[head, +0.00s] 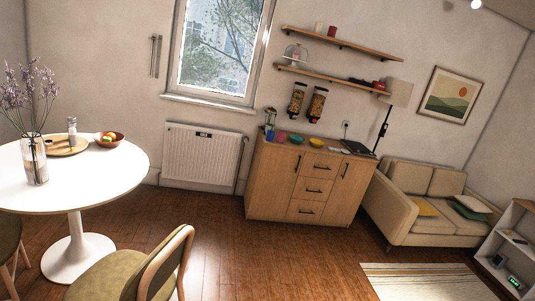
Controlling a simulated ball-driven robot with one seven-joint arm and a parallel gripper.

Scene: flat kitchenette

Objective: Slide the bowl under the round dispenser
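Several small coloured bowls stand in a row on top of the wooden cabinet (276,177) across the room: a pink bowl (281,137), a teal bowl (296,139) and a yellow bowl (315,142). Two dispensers with brownish contents hang on the wall above them, a left dispenser (297,98) and a right dispenser (316,104). They are too small here to tell which one is round. A clear gap separates the dispensers from the bowls. My gripper is not in view.
A white round table (110,165) with a fruit bowl (108,144) stands at left, with a chair (150,265) in front. A sofa (425,205) is right of the cabinet. A rug (425,283) lies at lower right. Open wooden floor (255,255) leads to the cabinet.

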